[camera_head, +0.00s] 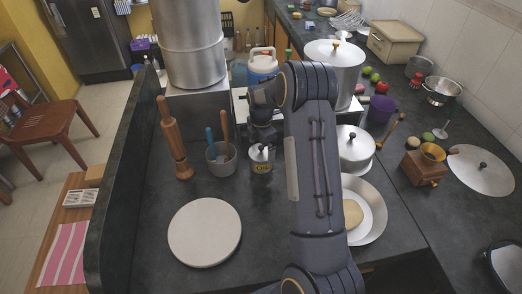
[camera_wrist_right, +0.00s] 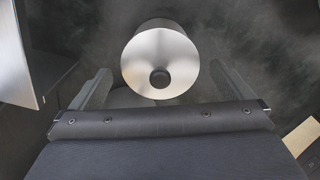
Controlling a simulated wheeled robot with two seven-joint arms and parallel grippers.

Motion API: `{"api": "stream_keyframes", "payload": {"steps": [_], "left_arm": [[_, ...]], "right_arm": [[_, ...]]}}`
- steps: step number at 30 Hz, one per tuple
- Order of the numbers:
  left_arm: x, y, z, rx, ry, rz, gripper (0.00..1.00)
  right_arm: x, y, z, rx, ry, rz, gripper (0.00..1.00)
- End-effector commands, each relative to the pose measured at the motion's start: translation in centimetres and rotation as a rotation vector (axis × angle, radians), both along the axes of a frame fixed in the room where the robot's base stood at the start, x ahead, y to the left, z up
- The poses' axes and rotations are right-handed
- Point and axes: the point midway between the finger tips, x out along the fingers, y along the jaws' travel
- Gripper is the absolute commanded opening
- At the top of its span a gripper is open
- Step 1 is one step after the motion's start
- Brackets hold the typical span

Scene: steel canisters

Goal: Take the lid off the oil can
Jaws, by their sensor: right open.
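The oil can (camera_head: 261,168) is a small steel canister with a yellow label, standing upright on the dark counter. Its silvery lid (camera_head: 258,153) has a dark knob on top. In the right wrist view the round lid (camera_wrist_right: 160,50) and its knob (camera_wrist_right: 159,79) face the camera. My right gripper (camera_head: 262,140) is just above the can. In the wrist view the right gripper (camera_wrist_right: 162,84) is open, its fingers to either side of the lid with gaps between. My left gripper is not in view.
A grey crock (camera_head: 221,165) with utensils and a wooden mill (camera_head: 175,140) stand left of the can. A round pale board (camera_head: 204,232) lies in front. A lidded pot (camera_head: 354,150) and a plate (camera_head: 376,200) are to the right. A tall steel canister (camera_head: 192,50) rises behind.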

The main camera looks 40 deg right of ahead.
Motion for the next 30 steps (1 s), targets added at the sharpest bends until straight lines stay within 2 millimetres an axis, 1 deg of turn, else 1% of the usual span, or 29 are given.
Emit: {"api": "stream_keyframes", "payload": {"steps": [4,12,14,23,26,30], "left_arm": [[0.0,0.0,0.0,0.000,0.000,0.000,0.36],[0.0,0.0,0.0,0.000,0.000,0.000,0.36],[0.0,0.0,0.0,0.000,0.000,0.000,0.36],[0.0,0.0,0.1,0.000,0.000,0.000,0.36],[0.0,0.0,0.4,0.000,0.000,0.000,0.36],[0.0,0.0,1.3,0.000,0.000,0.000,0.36]], "right_arm": [[0.0,0.0,0.0,0.000,0.000,0.000,1.00],[0.0,0.0,0.0,0.000,0.000,0.000,0.65],[0.0,0.0,0.0,0.000,0.000,0.000,0.59],[0.0,0.0,0.2,0.001,-0.001,0.000,0.59],[0.0,0.0,0.7,0.001,-0.001,-0.001,0.59],[0.1,0.0,2.3,0.001,-0.003,-0.001,0.58]]}}
